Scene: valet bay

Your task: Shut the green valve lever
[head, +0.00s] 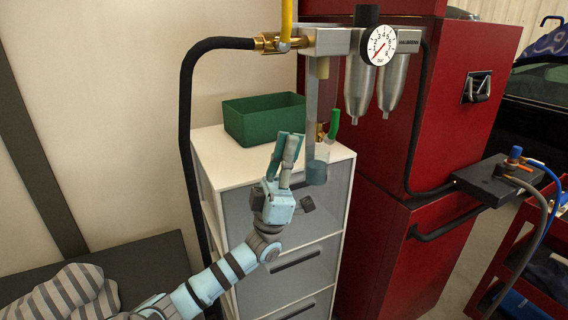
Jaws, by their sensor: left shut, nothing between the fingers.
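The green valve lever (334,124) stands nearly upright, leaning slightly right, beside a small brass valve (321,133) on the lower part of the grey pipe assembly. My left gripper (291,137) is shut and empty, its fingers pointing up. In the picture it is to the left of the lever and a little lower, with a gap between them. I cannot tell their difference in depth. My right gripper is not in view.
A green open bin (264,119) stands on the white drawer cabinet (342,152) behind my gripper. A pressure gauge (379,45), two metal bowls, a yellow handle (286,22) and a black hose (186,120) surround the pipework. A red cabinet (455,100) is to the right.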

